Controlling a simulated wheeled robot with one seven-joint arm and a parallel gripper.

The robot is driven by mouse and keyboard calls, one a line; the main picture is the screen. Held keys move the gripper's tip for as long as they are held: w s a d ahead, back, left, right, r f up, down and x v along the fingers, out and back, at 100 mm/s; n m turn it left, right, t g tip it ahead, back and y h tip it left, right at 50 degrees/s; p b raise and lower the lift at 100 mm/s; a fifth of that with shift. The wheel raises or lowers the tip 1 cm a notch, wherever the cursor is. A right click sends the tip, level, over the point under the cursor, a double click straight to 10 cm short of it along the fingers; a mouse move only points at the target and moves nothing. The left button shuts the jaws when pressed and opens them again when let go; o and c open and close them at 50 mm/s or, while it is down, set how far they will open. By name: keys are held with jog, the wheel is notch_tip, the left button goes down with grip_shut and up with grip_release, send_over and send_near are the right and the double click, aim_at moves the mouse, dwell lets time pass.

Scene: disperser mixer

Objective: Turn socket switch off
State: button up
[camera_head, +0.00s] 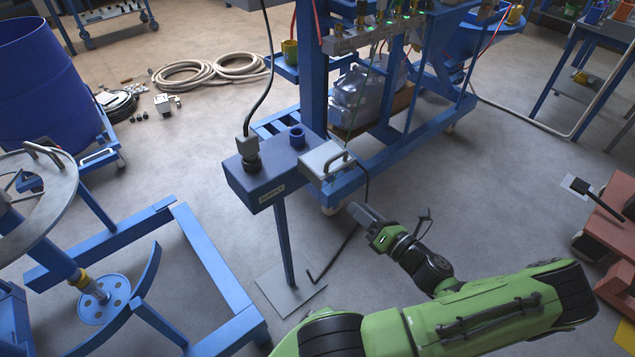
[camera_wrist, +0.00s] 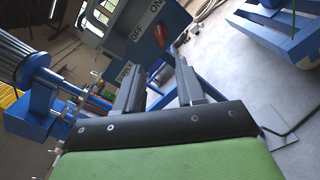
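The switch is hidden in the head view. My gripper (camera_head: 360,215) is to the right of the box and apart from it. In the wrist view my gripper (camera_wrist: 158,78) is open, with nothing between its fingers.
A grey box with a handle (camera_head: 327,160) sits at the right end of the socket box. A blue wheeled frame (camera_head: 420,130) stands behind. A loose black cable (camera_head: 335,255) hangs to the floor near the post's base plate (camera_head: 290,290).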

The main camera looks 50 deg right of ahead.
jog(key=b+x, duration=0.3)
jog(key=x, duration=1.1)
jog(key=shift+w+f, duration=0.1)
grip_shut()
